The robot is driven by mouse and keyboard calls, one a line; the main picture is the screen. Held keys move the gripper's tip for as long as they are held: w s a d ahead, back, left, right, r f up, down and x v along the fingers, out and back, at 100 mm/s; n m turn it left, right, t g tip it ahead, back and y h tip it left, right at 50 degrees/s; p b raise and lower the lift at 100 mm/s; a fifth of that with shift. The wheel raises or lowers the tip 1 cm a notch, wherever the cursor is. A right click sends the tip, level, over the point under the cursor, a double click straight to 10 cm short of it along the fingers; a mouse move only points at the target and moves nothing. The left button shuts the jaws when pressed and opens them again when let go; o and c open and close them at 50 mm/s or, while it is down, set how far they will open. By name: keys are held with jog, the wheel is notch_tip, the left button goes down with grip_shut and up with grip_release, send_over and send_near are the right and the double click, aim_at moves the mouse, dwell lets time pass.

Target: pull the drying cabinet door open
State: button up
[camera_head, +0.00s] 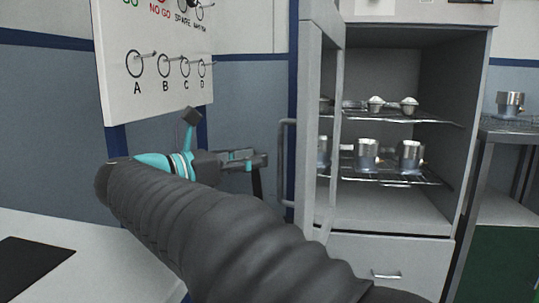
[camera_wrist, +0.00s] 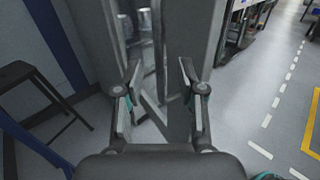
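The drying cabinet (camera_head: 392,222) stands at the right in the head view, its inside in plain sight. Its door (camera_head: 309,110) stands swung outward at the left of the opening, seen at a steep angle. The vertical bar handle (camera_head: 283,170) is on the door's left face. My gripper (camera_head: 258,162) is just left of the handle and looks apart from it. In the wrist view my gripper (camera_wrist: 160,98) has its fingers spread, with grey door parts and glass (camera_wrist: 138,22) beyond them. I cannot make out the handle clearly there.
Wire shelves (camera_head: 392,178) in the cabinet hold several metal housings. A drawer (camera_head: 385,268) is below. A wall board (camera_head: 155,70) with hooks hangs at the left, and a bench (camera_head: 510,128) stands at the right. A dark stool (camera_wrist: 40,90) and open floor show in the wrist view.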

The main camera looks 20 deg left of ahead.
jog(key=v, duration=0.4)
dwell(0.5)
